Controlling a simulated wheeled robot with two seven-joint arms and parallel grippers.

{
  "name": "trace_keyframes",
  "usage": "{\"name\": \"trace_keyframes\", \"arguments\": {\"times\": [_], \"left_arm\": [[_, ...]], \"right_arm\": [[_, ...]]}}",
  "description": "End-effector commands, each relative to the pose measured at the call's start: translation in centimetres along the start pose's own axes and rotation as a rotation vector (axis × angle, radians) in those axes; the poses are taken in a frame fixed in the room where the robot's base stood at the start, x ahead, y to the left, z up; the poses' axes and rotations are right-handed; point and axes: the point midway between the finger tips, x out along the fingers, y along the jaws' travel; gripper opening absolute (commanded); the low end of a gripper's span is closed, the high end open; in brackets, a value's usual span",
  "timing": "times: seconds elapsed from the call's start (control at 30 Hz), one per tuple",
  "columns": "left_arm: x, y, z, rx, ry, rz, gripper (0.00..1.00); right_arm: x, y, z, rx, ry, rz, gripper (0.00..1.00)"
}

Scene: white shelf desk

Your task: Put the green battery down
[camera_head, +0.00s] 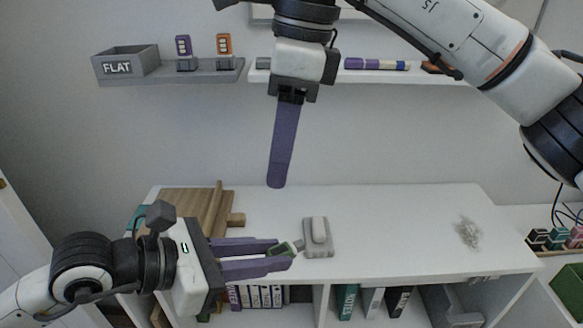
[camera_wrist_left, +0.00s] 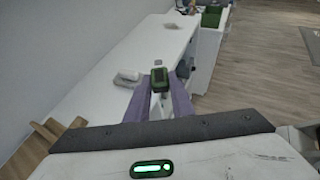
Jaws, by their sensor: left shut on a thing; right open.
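My left gripper (camera_head: 281,256) has long purple fingers and is shut on the green battery (camera_head: 283,249). It holds the battery over the front part of the white desk, left of a grey object. In the left wrist view the green battery (camera_wrist_left: 159,79) sits between the fingertips of the left gripper (camera_wrist_left: 160,92). My right gripper (camera_head: 277,186) points down over the back edge of the desk, with nothing visible at its tip. Its fingers overlap in this view.
A grey stand with a pale rounded piece (camera_head: 318,238) is just right of the battery. Wooden pieces (camera_head: 205,207) lie at the desk's left end. The desk (camera_head: 395,225) between is clear. Wall shelves (camera_head: 215,76) hang behind.

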Motion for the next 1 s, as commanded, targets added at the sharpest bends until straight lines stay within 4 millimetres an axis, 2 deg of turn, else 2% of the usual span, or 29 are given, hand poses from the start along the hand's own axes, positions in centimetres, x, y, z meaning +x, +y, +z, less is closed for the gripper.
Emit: {"name": "trace_keyframes", "arguments": {"times": [0.07, 0.2, 0.33, 0.57, 1.0], "left_arm": [[0.0, 0.0, 0.0, 0.0, -0.001, 0.0, 0.0], [0.0, 0.0, 0.0, 0.0, -0.001, 0.0, 0.0], [0.0, 0.0, 0.0, 0.0, -0.001, 0.0, 0.0], [0.0, 0.0, 0.0, 0.0, -0.001, 0.0, 0.0], [0.0, 0.0, 0.0, 0.0, -0.001, 0.0, 0.0]], "right_arm": [[-0.2, 0.0, -0.5, -0.159, 0.077, -0.033, 0.44], [0.8, 0.6, -1.2, -0.391, 0.139, -0.003, 0.44], [1.6, 1.1, -1.7, -0.52, 0.161, 0.03, 0.44], [3.0, 1.3, -2.1, -0.584, 0.167, 0.051, 0.44], [10.8, 1.4, -3.4, -0.582, 0.165, 0.052, 0.44]]}}
